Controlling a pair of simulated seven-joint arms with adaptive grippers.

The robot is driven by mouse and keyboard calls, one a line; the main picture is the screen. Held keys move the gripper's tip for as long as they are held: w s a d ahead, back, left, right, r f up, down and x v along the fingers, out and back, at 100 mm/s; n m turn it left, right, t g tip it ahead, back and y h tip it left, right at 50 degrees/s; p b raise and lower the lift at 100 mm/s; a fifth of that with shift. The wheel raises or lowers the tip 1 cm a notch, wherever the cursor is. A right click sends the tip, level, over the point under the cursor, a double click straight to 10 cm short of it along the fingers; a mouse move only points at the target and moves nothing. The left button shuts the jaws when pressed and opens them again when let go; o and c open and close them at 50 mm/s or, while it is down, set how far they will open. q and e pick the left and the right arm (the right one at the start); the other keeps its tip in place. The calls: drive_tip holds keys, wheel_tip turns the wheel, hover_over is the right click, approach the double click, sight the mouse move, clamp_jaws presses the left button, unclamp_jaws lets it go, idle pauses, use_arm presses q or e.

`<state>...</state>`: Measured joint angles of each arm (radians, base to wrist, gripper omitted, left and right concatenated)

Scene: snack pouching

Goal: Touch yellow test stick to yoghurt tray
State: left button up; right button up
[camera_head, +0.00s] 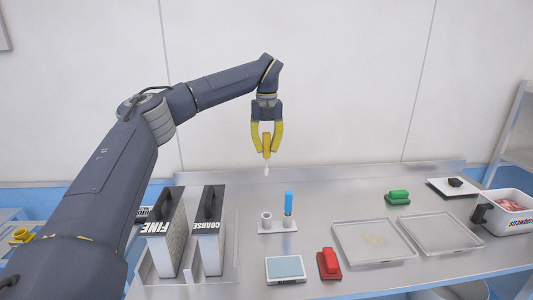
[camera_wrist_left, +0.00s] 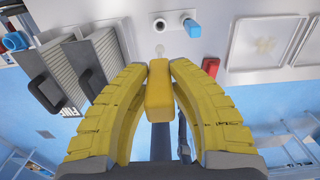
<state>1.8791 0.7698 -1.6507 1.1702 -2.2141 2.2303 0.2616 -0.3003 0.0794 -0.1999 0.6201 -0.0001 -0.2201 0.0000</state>
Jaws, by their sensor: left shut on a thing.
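My left gripper (camera_head: 267,143) is shut on the yellow test stick (camera_head: 266,146), which hangs upright with its pale tip down, high above the back of the table. In the left wrist view the stick's yellow handle (camera_wrist_left: 159,88) is between the two yellow fingers (camera_wrist_left: 160,85). Two clear flat trays lie on the right half of the table. The left one (camera_head: 390,260) has a pale yellowish patch inside; the right one (camera_head: 440,250) looks empty or pale. I cannot tell which is the yoghurt tray. The stick is apart from both. My right gripper is not in view.
A white stand (camera_head: 278,227) holds a blue stick (camera_head: 288,203) beside an empty socket. FINE (camera_head: 165,240) and COARSE (camera_head: 208,232) graters stand at left. A scale (camera_head: 285,269), red block (camera_head: 329,264), green block (camera_head: 397,197) and strawberry tub (camera_head: 507,217) are also on the table.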

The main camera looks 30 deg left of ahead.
sight(267, 133)
use_arm(q)
drive_tip(key=shift+r, duration=1.75)
drive_tip(key=shift+f, duration=0.1)
